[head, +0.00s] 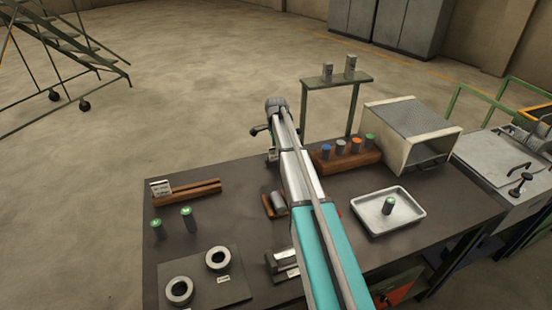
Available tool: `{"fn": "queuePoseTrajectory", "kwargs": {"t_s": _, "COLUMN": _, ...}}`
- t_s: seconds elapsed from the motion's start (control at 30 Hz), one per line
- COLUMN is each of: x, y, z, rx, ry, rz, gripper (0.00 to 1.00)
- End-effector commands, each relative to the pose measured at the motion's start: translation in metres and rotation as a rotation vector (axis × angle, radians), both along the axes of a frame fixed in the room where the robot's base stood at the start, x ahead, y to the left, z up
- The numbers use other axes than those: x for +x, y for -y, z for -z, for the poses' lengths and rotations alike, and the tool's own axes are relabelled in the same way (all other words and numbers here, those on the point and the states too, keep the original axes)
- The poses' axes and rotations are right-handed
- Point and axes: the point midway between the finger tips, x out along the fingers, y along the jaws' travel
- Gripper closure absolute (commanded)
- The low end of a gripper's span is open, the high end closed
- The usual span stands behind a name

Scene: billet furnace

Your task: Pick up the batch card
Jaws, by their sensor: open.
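A small white card with dark print (160,188), which looks like the batch card, stands at the left end of a wooden rail holder (195,190) on the dark table's left side. Its print is too small to read. My gripper (260,131) is at the far end of my arm, near the table's back edge, to the right of and beyond the card. It is open, and I see nothing between its fingers. The gripper is well apart from the card. My arm hides part of the table's middle.
Two green-topped cylinders (188,220) stand in front of the card. A plate with two rings (205,283) lies nearer. Right of my arm are a wooden block with coloured-top cylinders (345,160), a box furnace (410,130) and a white tray (370,215). A raised stand (338,80) rises behind.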

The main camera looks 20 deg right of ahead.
Motion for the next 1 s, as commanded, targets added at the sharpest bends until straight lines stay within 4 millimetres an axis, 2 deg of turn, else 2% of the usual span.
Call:
{"fn": "queuePoseTrajectory", "kwargs": {"t_s": 0.53, "x": 0.0000, "y": 0.0001, "z": -0.0001, "rx": 0.000, "ry": 0.000, "rz": 0.000, "gripper": 0.50}}
{"fn": "queuePoseTrajectory", "kwargs": {"t_s": 0.57, "x": 0.0000, "y": 0.0001, "z": -0.0001, "rx": 0.000, "ry": 0.000, "rz": 0.000, "gripper": 0.54}}
{"fn": "queuePoseTrajectory", "kwargs": {"t_s": 0.8, "x": 0.0000, "y": 0.0001, "z": -0.0001, "rx": 0.000, "ry": 0.000, "rz": 0.000, "gripper": 0.98}}
{"fn": "queuePoseTrajectory", "kwargs": {"t_s": 1.0, "x": 0.0000, "y": 0.0001, "z": -0.0001, "rx": 0.000, "ry": 0.000, "rz": 0.000, "gripper": 1.00}}
